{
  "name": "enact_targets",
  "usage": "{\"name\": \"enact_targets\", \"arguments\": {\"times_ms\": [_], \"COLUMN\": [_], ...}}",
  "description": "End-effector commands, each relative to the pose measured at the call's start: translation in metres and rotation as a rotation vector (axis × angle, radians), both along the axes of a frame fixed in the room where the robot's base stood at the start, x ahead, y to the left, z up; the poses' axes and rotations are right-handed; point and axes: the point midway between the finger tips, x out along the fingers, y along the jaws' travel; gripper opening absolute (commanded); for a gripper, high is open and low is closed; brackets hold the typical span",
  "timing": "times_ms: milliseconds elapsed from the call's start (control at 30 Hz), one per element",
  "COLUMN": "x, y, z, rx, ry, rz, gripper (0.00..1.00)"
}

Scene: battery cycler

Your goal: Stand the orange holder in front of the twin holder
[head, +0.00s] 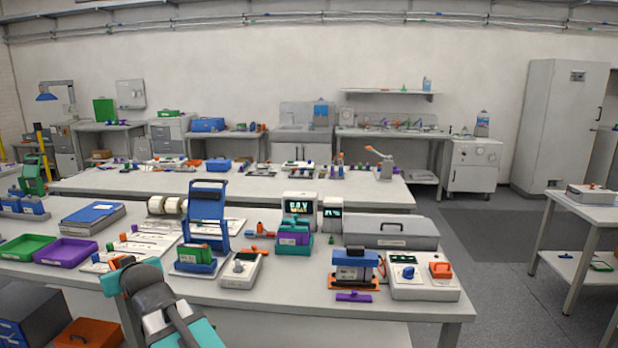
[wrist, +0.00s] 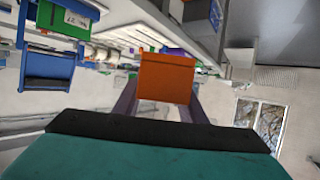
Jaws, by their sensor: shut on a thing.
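In the wrist view, an orange block-like holder (wrist: 165,78) sits between the two dark fingers of my gripper (wrist: 163,104), which is shut on it. The holder is clear of the bench. I cannot tell for sure which thing is the twin holder. A purple and teal block stack (head: 294,237) stands mid-bench, and a blue block on an orange base (head: 354,269) stands to the right.
A blue upright frame (head: 207,214) stands near mid-bench, beside a white switch box (head: 240,271). A white control box (head: 424,276) is at the right end. Green (head: 27,247) and purple (head: 65,251) trays lie at left. Bare bench shows along the front edge.

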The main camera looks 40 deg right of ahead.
Motion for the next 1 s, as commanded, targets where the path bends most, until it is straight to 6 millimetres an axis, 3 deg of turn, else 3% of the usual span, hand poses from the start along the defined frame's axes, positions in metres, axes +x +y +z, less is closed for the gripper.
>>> {"name": "enact_targets", "arguments": {"times_ms": [33, 600, 800, 1000], "x": [0.0, 0.0, 0.0, 0.0], "y": [0.0, -0.002, -0.002, -0.002], "z": [0.016, 0.096, 0.11, 0.112], "rx": [0.0, 0.0, 0.0, 0.0], "ry": [-0.001, -0.001, -0.001, -0.001], "rz": [0.0, 0.0, 0.0, 0.0], "gripper": [0.12, 0.12, 0.12, 0.12]}}
